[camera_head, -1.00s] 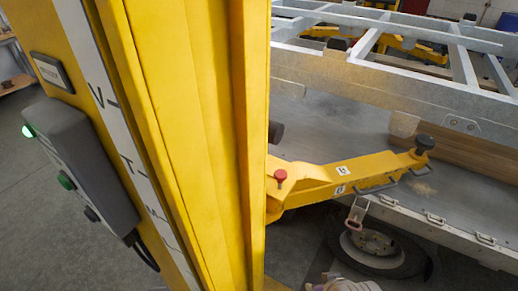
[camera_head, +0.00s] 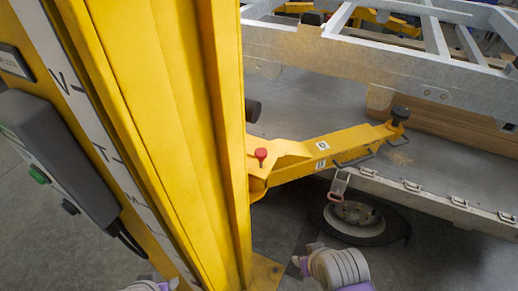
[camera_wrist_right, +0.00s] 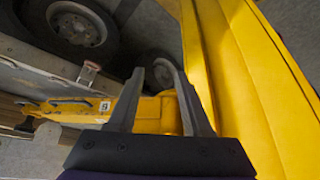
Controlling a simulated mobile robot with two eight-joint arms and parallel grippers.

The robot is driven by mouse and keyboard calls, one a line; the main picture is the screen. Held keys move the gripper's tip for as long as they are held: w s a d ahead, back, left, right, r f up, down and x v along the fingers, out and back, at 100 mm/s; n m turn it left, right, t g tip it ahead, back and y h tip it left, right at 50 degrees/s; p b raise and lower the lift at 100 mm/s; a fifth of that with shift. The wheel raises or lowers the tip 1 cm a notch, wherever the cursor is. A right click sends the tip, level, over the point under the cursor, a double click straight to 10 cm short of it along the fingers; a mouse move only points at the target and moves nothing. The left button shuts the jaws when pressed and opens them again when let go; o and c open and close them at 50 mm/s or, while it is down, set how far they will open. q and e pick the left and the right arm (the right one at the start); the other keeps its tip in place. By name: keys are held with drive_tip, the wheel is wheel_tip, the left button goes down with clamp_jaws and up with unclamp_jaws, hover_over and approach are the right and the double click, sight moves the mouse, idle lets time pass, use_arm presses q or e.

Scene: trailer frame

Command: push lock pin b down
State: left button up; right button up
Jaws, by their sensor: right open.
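Lock pin b appears as a red-headed pin (camera_head: 261,154), standing upright on the inner end of a yellow lift arm (camera_head: 340,141) in the head view. The lift arm also shows at the left in the right wrist view (camera_wrist_right: 72,109). I cannot make out the pin there; the fingers may hide it. My right gripper (camera_wrist_right: 159,82) is open and empty, its two grey fingers spread apart and pointing toward the yellow lift arm and post. In the head view only part of my right arm shows, low and apart from the pin. My left gripper is out of view.
A yellow post (camera_head: 165,140) with a grey control box (camera_head: 60,150) fills the left. A grey trailer frame (camera_head: 370,65) lies behind the lift arm, whose black pad (camera_head: 400,114) is near it. A wheel (camera_head: 357,219) is below. Open floor shows at bottom right.

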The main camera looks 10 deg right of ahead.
idle(0.3)
drive_tip(key=shift+w+r, duration=0.1)
drive_tip(key=shift+r, duration=0.05)
drive_tip(key=c, duration=0.4)
drive_tip(key=shift+w+a+r+n+y, duration=0.15)
drive_tip(key=shift+w+r+n, duration=0.1)
drive_tip(key=shift+w+r, duration=0.35)
drive_tip(key=shift+w+a+r+n+y, duration=0.15)
drive_tip(key=shift+w+r+n, duration=0.1)
drive_tip(key=shift+w+r, duration=0.35)
clamp_jaws()
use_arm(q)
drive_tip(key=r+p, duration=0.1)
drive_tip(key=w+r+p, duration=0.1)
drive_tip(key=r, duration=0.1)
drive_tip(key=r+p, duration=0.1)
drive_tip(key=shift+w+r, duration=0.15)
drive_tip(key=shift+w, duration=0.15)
use_arm(e)
drive_tip(key=w+d+r+n+y, duration=0.1)
drive_tip(key=w+r+n+y, duration=0.5)
drive_tip(key=w+r, duration=1.4)
drive_tip(key=w+n, duration=0.2)
drive_tip(key=n, duration=0.2)
drive_tip(key=shift+d, duration=0.4)
drive_tip(key=shift+s, duration=0.1)
